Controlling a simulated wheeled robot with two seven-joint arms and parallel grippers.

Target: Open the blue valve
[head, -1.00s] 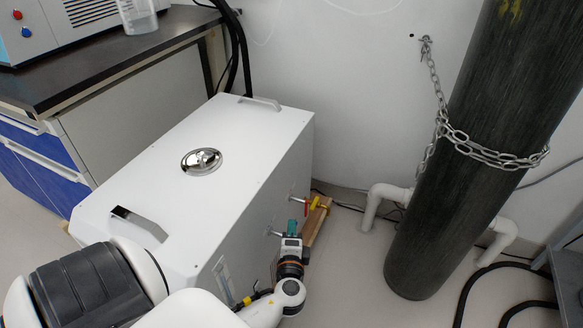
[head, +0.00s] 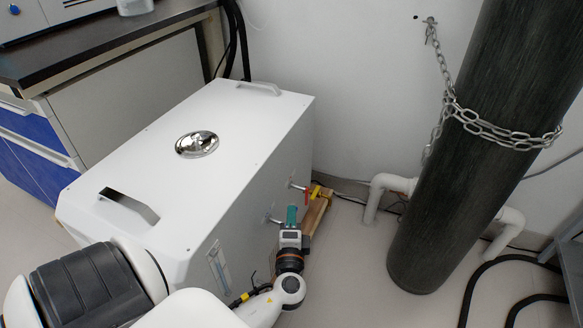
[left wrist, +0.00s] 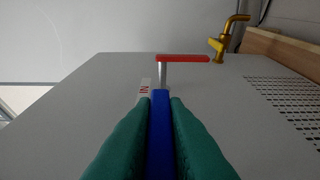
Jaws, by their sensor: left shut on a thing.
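The blue valve handle (left wrist: 160,135) shows in the left wrist view as an upright blue bar on the white box's side panel. My left gripper (left wrist: 158,112) has green fingers closed on both sides of it. In the head view my left gripper (head: 291,216) is at the box's right side, below the red valve handle, and it hides most of the blue handle. The red valve handle (left wrist: 183,58) sticks out sideways beyond the blue one. My right gripper is not in view.
The white distiller box (head: 150,165) stands on the floor. A brass tap (left wrist: 222,42) and a wooden board (head: 316,214) lie beyond the valves. A chained dark cylinder (head: 455,180) and white pipes stand to the right. A dark-topped bench (head: 120,35) is at upper left.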

